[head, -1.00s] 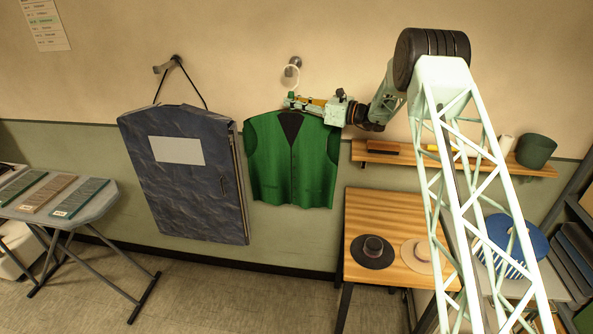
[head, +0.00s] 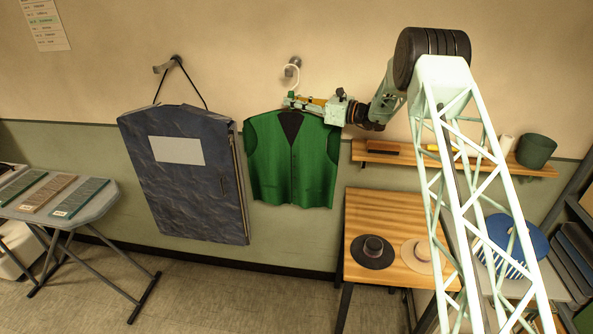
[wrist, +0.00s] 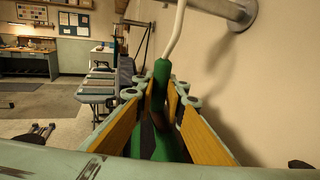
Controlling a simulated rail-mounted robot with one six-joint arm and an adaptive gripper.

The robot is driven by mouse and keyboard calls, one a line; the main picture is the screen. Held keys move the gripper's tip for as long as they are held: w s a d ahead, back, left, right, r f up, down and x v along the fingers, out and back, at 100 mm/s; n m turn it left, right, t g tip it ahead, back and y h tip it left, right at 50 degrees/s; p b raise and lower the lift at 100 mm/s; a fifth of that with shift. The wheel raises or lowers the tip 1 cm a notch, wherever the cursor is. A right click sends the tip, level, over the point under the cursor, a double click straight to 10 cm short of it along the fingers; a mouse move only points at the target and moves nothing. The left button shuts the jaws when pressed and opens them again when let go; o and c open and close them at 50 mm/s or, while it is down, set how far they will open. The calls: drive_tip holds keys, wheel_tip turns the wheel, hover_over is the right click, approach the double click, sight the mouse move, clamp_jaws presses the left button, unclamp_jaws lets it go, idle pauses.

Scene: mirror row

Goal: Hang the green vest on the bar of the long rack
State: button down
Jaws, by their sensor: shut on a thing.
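The green vest (head: 313,165) hangs upright on a hanger in front of the wall in the head view. My gripper (head: 290,101) is shut on the hanger's neck just above the vest. In the wrist view my gripper (wrist: 160,100) has its orange-padded fingers either side of the green hanger neck (wrist: 161,78). The white hanger hook (head: 292,78) rises beside a metal wall peg (head: 295,62); the hook also shows in the wrist view (wrist: 177,35). I cannot tell whether hook and peg touch. I cannot clearly make out the long rack's bar.
A dark blue garment bag (head: 185,200) hangs from another peg at the left. A wooden table (head: 375,210) with hats stands at lower right, below a wooden shelf (head: 480,165). A grey folding table (head: 90,210) stands at far left. The floor between the tables is clear.

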drive_tip(key=shift+r, duration=0.6)
drive_tip(key=shift+f+b, duration=0.5)
drive_tip(key=shift+f, duration=0.1)
idle(1.3)
drive_tip(key=shift+r+b, duration=0.25)
drive_tip(key=shift+b, duration=1.25)
drive_tip(key=shift+r+b, duration=0.25)
drive_tip(key=shift+b, duration=0.65)
drive_tip(key=shift+r+b, duration=0.25)
drive_tip(key=shift+b, duration=0.05)
